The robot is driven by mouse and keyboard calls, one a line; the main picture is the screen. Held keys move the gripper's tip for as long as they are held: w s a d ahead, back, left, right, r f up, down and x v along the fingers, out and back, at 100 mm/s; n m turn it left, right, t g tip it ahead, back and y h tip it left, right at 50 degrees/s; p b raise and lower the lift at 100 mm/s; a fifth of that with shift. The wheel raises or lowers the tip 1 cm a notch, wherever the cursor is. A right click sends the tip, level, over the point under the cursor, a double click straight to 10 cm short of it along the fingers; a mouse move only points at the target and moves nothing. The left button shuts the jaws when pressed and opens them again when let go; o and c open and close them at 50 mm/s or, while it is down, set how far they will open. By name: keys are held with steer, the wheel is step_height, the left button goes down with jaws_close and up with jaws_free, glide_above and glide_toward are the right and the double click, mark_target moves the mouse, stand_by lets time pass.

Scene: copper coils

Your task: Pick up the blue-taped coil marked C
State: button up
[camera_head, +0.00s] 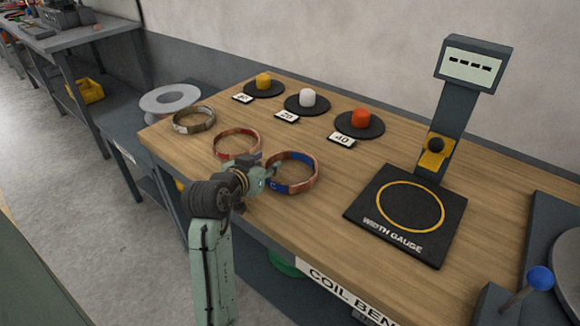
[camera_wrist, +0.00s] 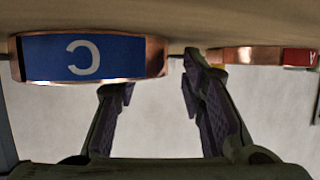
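The blue-taped coil marked C (camera_head: 304,187) lies on the wooden bench, a copper ring with its blue label facing the front edge. In the wrist view, where the picture is upside down, its C label (camera_wrist: 84,57) shows at upper left. My gripper (camera_head: 272,172) is at the left side of this coil in the head view. In the wrist view my gripper (camera_wrist: 158,75) has its two fingers apart, with the coil's right end near the gap. I cannot tell whether either finger touches the coil or whether its wall is between them.
A red-taped coil (camera_head: 236,155) lies just left of my gripper, also in the wrist view (camera_wrist: 262,55). A white-taped coil (camera_head: 205,123) is farther left. Black discs with yellow (camera_head: 264,82), white (camera_head: 307,97) and red (camera_head: 360,118) pieces stand behind. The width gauge (camera_head: 376,227) is right.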

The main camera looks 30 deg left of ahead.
steer(key=shift+w, duration=0.15)
jaws_close()
stand_by(0.4)
stand_by(0.5)
